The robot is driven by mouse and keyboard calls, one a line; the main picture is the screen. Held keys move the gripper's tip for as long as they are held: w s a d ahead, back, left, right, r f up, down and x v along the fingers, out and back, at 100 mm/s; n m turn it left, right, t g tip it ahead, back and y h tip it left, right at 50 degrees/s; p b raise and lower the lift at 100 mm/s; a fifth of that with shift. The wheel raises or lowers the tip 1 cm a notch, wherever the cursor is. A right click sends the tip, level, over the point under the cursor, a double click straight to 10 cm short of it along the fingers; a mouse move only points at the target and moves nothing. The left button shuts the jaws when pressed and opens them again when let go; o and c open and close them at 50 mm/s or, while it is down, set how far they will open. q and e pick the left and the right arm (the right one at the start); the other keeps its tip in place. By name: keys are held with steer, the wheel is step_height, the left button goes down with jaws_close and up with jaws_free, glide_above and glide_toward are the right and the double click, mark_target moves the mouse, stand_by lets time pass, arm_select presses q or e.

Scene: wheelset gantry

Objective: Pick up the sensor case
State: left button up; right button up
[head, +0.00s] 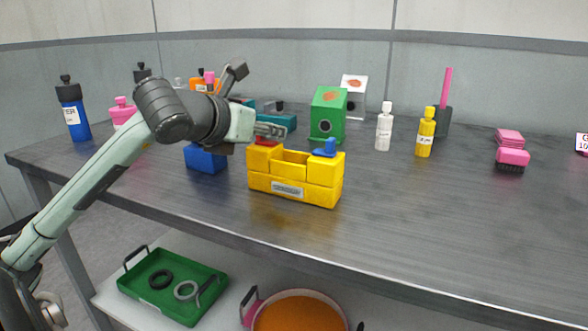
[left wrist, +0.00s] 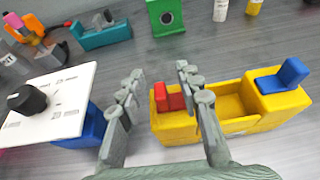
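No readable label names the sensor case, so I cannot tell for sure which thing it is. A yellow case-like block (head: 293,189) stands near the table's front edge, with an open recess, a red piece on its left end, a blue piece (head: 325,148) on its right and a label on its front. It also shows in the left wrist view (left wrist: 236,124). My left gripper (head: 272,131) is above the block's left end, at the red piece (left wrist: 169,97). My right gripper is not in view.
A blue box (head: 206,160) with a white dial plate (left wrist: 50,103) stands left of the block. Behind are a teal holder (head: 277,120), a green box (head: 327,115) and white (head: 384,130) and yellow (head: 425,136) bottles. The table's front right is clear.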

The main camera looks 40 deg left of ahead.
arm_select(q)
steer(key=shift+x, duration=1.2)
jaws_close()
steer(key=shift+r, duration=0.1)
